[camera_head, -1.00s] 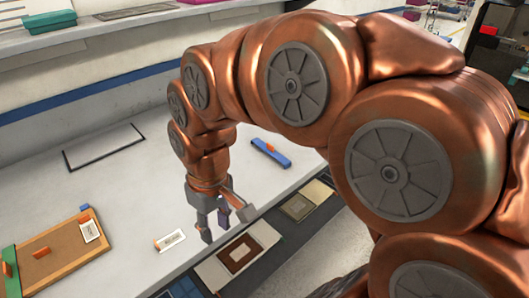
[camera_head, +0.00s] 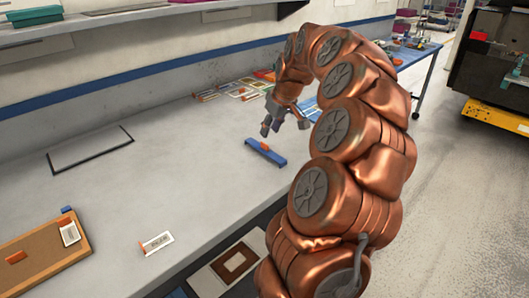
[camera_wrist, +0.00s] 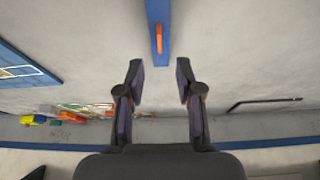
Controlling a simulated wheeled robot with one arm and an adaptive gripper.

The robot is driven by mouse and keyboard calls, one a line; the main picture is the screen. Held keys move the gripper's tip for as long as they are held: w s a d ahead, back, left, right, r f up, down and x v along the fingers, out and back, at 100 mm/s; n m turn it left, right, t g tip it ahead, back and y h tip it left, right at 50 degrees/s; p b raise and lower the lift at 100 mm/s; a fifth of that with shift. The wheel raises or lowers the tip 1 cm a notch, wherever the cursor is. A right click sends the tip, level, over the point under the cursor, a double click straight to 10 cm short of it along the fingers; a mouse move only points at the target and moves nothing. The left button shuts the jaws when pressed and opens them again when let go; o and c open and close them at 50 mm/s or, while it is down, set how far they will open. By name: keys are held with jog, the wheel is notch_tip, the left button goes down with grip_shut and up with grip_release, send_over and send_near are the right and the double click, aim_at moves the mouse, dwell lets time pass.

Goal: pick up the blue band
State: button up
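The blue band (camera_head: 277,159) is a straight blue strip with a small orange piece on top. It lies on the grey bench top near its front edge. In the wrist view the blue band (camera_wrist: 157,9) runs down from the top edge, its orange piece (camera_wrist: 159,38) just beyond the fingertips. My gripper (camera_head: 285,124) is above the bench, a little behind the band in the head view. In the wrist view my gripper (camera_wrist: 160,72) is open and empty, its fingers to either side of the line of the band. Its height over the bench is hard to judge.
Several coloured cards and small items (camera_head: 235,90) lie by the back wall. A black-outlined rectangle (camera_head: 90,150) marks the bench. Bench around the band is clear.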

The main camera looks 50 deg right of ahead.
aim_at(265, 144)
jog(key=p+x, duration=0.1)
jog(key=x, duration=0.6)
jog(key=shift+s+f, duration=0.15)
jog(key=shift+f, duration=0.05)
grip_shut()
